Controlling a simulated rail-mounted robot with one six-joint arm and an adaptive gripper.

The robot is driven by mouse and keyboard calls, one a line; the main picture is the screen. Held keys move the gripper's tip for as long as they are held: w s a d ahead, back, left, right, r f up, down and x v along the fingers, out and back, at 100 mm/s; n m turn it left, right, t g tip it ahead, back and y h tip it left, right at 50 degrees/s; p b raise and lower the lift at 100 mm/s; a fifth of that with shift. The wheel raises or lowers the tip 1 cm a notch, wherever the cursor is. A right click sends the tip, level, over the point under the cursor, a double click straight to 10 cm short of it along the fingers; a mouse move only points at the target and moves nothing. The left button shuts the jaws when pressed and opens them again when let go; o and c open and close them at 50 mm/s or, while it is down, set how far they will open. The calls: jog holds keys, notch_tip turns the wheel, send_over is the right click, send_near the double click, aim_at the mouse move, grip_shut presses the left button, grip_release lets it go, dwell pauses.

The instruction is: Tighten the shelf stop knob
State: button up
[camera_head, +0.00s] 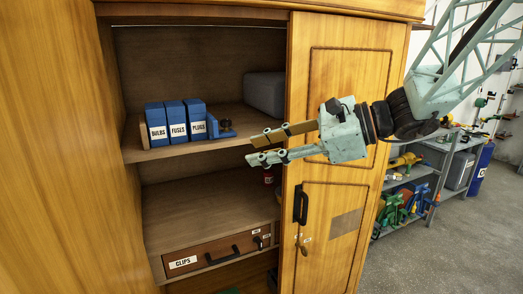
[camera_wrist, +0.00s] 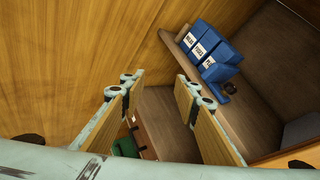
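The shelf stop is a small blue piece (camera_head: 220,130) with a dark knob (camera_head: 225,123) on it, at the right end of a row of blue boxes on the cabinet's upper shelf (camera_head: 240,117). In the wrist view the knob (camera_wrist: 229,87) is right of the fingers, beside the boxes. My gripper (camera_head: 253,150) is open and empty, its two fingers pointing left into the cabinet. In the head view it is right of and a little lower than the stop, apart from it. It also shows in the wrist view (camera_wrist: 158,84).
Three blue boxes labelled BULBS (camera_head: 156,124), FUSES (camera_head: 177,121) and PLUGS (camera_head: 197,119) stand left of the stop. A grey case (camera_head: 264,93) lies at the back right. The wooden door (camera_head: 345,190) is beside my gripper. Below is a CLIPS drawer (camera_head: 215,254).

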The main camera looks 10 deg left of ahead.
jog(key=shift+o, duration=1.4)
jog(key=m+t+y+p, duration=0.3)
jog(key=m+t+p, duration=0.15)
jog(key=m, duration=0.25)
send_near(228, 124)
jog(key=v, duration=0.4)
jog(key=shift+w+f+m+p, duration=0.1)
jog(key=shift+w+m+p, duration=0.3)
jog(key=shift+w+p, duration=0.15)
jog(key=shift+a, duration=0.25)
jog(key=shift+p+x, duration=0.5)
jog(key=shift+x, duration=6.2)
jog(key=c, duration=0.9)
jog(key=shift+s+a+m+t+h+b, duration=0.15)
jog(key=shift+m+t+h+b, duration=0.7)
jog(key=shift+t+b, duration=1.05)
jog(key=shift+s+m+t+h+b, duration=0.1)
jog(key=shift+m+t+h+b, duration=0.7)
jog(key=shift+b, duration=1.95)
